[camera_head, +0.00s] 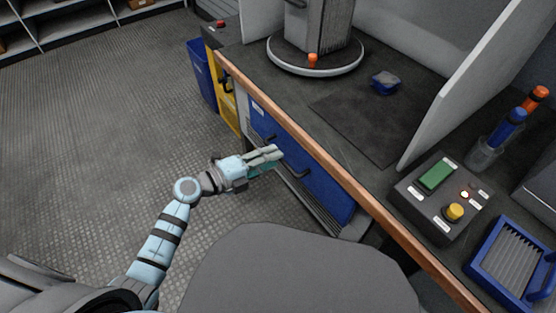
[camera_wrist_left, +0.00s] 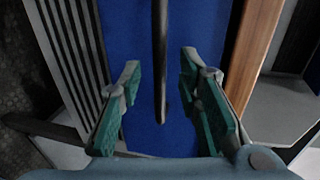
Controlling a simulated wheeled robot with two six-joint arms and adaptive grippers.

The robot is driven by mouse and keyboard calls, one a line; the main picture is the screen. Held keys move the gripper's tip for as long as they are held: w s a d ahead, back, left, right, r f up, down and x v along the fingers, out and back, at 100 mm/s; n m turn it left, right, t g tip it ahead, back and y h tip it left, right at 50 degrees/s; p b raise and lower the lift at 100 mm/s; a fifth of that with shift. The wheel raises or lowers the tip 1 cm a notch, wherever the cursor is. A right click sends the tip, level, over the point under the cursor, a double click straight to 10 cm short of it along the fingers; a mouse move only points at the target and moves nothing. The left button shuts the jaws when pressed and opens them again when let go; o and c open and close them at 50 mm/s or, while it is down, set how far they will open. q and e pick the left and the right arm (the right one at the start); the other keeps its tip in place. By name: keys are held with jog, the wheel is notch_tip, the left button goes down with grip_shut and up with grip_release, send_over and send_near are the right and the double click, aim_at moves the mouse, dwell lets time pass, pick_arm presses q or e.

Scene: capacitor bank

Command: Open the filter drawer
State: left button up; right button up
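The blue drawer front (camera_head: 325,195) lies under the bench's wooden edge and looks flush with the cabinet. A black bar handle (camera_head: 299,173) shows on it, just right of my left gripper (camera_head: 270,157). In the left wrist view, the blue front (camera_wrist_left: 127,40) fills the middle and the dark handle (camera_wrist_left: 159,60) runs down between the teal-padded fingers of my left gripper (camera_wrist_left: 160,75). The fingers are apart, with a gap to the handle on both sides. The handle's far end is cut off by the frame. My right gripper is not in view.
The wooden bench edge (camera_head: 340,169) runs above the drawer. A control box (camera_head: 440,200), a blue tray (camera_head: 515,262) and a round stand (camera_head: 316,63) are on the bench. Yellow (camera_head: 227,95) and blue (camera_head: 201,73) bins stand beyond. The floor (camera_head: 100,120) at left is clear.

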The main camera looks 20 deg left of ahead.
pick_arm(q)
jog(key=x, duration=0.2)
jog(key=shift+w+d+f+b, duration=0.15)
jog(key=shift+w+f+b, duration=0.05)
jog(key=shift+w+b, duration=0.15)
jog(key=shift+w+d, duration=0.2)
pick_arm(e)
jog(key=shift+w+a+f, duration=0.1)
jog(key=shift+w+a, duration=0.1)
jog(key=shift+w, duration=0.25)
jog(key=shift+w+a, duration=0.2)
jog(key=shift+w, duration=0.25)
pick_arm(q)
grip_shut()
jog(key=shift+a, duration=0.1)
